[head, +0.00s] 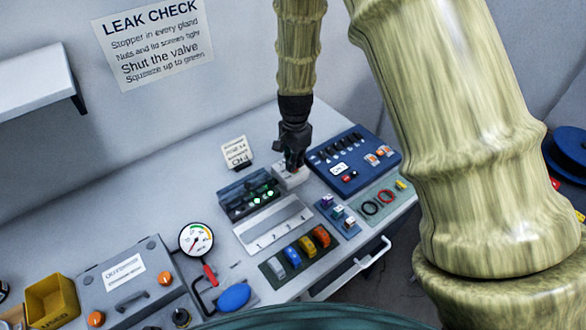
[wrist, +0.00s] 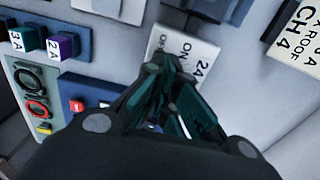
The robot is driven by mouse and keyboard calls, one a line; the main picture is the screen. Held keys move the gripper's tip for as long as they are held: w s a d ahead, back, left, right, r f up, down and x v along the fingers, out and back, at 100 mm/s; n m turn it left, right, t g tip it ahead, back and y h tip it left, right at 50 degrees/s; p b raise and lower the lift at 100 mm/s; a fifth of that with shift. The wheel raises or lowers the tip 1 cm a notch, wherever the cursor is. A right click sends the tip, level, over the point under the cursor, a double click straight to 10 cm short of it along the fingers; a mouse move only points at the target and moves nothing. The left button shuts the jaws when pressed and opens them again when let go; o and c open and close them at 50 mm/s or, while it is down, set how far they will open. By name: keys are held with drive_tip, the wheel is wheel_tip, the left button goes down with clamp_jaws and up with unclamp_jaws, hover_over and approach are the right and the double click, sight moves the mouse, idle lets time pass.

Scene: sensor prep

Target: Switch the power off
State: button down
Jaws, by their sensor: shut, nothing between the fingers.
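A small white box (head: 291,179) sits on the bench between the black module and the blue panel. In the wrist view the white box (wrist: 202,55) shows lettering that reads like "ON" and "24". My gripper (head: 294,163) points down right at this box, its fingers shut and empty. In the wrist view my gripper (wrist: 185,105) covers part of the box, so its switch and the switch's position are hidden. I cannot tell whether the fingertips touch it. Green lights (head: 263,196) glow on the black module (head: 238,197) to the left.
A blue panel (head: 335,185) with black switches and orange parts stands close on the right. A small sign (head: 237,152) stands behind. In front lie a grey strip (head: 272,229), coloured connectors (head: 307,245) and a tray of rings (head: 387,205). A pressure gauge (head: 196,239) and grey enclosure (head: 124,283) are left.

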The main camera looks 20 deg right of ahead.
drive_tip(key=shift+f, duration=0.65)
idle(0.4)
drive_tip(key=shift+r, duration=0.15)
drive_tip(key=shift+r+p, duration=2.8)
drive_tip(key=shift+r, duration=0.6)
